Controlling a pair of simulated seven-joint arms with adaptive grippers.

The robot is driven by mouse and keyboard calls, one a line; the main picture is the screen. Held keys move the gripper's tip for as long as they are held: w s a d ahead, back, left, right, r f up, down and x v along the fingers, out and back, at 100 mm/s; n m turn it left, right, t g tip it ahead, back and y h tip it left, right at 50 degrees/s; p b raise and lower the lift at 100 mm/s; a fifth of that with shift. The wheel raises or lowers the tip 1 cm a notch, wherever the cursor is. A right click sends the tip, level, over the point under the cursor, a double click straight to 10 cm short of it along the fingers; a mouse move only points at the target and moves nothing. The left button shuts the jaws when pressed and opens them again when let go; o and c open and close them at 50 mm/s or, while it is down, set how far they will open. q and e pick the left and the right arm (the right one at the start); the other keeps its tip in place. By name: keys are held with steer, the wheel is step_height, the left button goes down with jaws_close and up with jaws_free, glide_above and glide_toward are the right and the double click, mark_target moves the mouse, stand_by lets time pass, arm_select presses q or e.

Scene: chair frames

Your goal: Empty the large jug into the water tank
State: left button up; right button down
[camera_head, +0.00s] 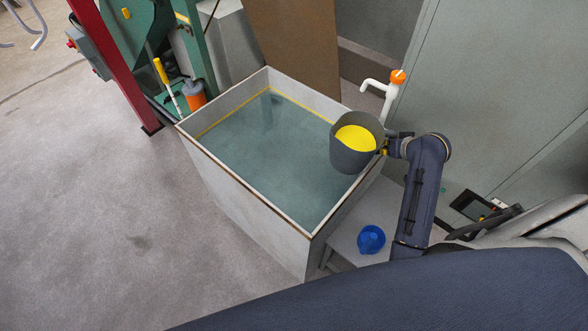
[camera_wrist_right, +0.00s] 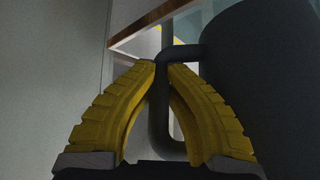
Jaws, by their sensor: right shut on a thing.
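The large jug (camera_head: 350,159) is dark grey and holds bright yellow liquid (camera_head: 356,138). It looks roughly upright at the right side of the tank, overlapping the tank's right rim in the head view. My right gripper (camera_head: 384,146) is shut on the jug's handle. In the right wrist view its yellow fingers (camera_wrist_right: 163,70) close around the dark handle (camera_wrist_right: 160,125), with the jug body (camera_wrist_right: 265,85) at right. The water tank (camera_head: 240,206) is a pale open box of greenish water with a yellow line inside. My left gripper is not in view.
A small blue container (camera_head: 371,239) stands on a low grey step (camera_head: 345,247) by the tank. A white tap with an orange top (camera_head: 391,87) rises behind the jug. An orange bottle (camera_head: 195,97) and green machinery stand behind the tank. The floor at left is clear.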

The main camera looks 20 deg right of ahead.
mark_target(396, 136)
stand_by(0.5)
steer(key=shift+r, duration=2.55)
